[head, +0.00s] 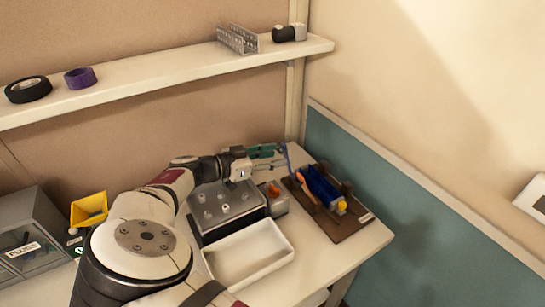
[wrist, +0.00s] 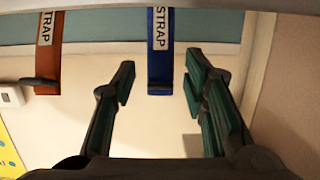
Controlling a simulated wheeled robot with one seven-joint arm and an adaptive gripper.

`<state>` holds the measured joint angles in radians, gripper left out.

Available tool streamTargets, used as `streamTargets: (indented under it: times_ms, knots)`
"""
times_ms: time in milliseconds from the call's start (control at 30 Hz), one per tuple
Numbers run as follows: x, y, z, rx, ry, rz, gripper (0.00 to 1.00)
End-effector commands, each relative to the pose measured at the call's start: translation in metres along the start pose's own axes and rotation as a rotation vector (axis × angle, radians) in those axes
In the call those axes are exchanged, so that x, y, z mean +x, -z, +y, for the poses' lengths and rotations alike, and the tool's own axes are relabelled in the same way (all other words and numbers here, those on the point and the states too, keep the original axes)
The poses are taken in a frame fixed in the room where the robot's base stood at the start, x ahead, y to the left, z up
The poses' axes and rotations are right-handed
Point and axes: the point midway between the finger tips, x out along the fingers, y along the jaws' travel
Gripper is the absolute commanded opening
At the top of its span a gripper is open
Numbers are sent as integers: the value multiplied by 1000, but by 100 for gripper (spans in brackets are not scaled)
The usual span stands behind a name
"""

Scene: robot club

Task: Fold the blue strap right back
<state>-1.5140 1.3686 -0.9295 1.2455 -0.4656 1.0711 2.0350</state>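The blue strap, labelled STRAP, shows in the wrist view (wrist: 160,55), its end lying between my spread fingertips with a gap on both sides. In the head view a thin blue piece (head: 289,158) stands up at the fingertips, apparently the same strap. My gripper (head: 282,156) has green-padded fingers, also seen in the wrist view (wrist: 160,78); it is open and holds nothing. An orange strap with a like label (wrist: 47,52) is left of the blue one in the wrist view. A blue body (head: 322,186) lies on a brown board (head: 350,223) at the table's right.
A grey block with several knobs (head: 225,208), a white tray (head: 248,256) and a grey box with an orange button (head: 273,197) stand left of the board. A shelf (head: 150,85) runs above the table. A teal wall panel (head: 390,185) borders the right side.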

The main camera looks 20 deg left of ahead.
Motion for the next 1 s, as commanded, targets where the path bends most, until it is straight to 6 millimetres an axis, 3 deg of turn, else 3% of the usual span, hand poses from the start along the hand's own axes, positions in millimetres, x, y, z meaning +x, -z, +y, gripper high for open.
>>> streamTargets:
  times_ms: [167,600,800,1000]
  knots:
    - [-22,0,-1,1,5,-2,40]
    - [-104,-2,-1,-1,3,-2,40]
    - [-117,-2,0,-1,1,-2,40]
    - [-118,-2,0,-1,1,-2,40]
